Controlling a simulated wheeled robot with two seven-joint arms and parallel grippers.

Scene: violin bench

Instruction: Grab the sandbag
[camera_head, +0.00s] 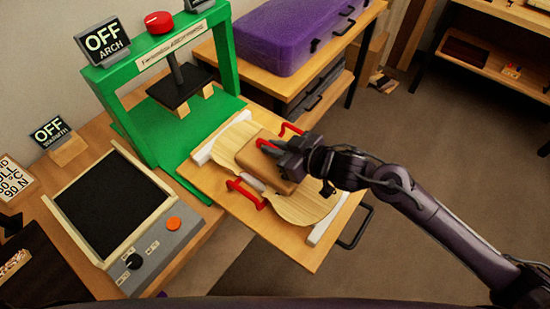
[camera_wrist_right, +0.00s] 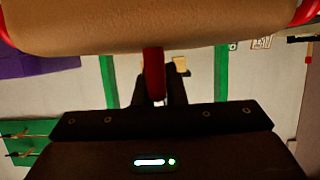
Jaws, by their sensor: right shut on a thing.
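The tan, block-like sandbag (camera_head: 262,154) lies on the pale wooden violin plate (camera_head: 305,207), over its waist. Red handle-like pieces (camera_head: 245,192) show on two sides of it. My right gripper (camera_head: 275,150) is at the bag's far right side, at a red handle. In the right wrist view the bag (camera_wrist_right: 150,28) fills the top, and a red piece (camera_wrist_right: 153,75) stands between the dark fingers. The right gripper is shut there, seemingly on the bag's red handle; the exact contact is partly hidden. My left gripper is out of view.
The violin plate lies on a wooden board (camera_head: 213,190) in front of a green press (camera_head: 150,125). A hot plate (camera_head: 110,205) with knobs is at left. A purple case (camera_head: 285,35) stands on a table behind. Open floor (camera_head: 440,140) is at right.

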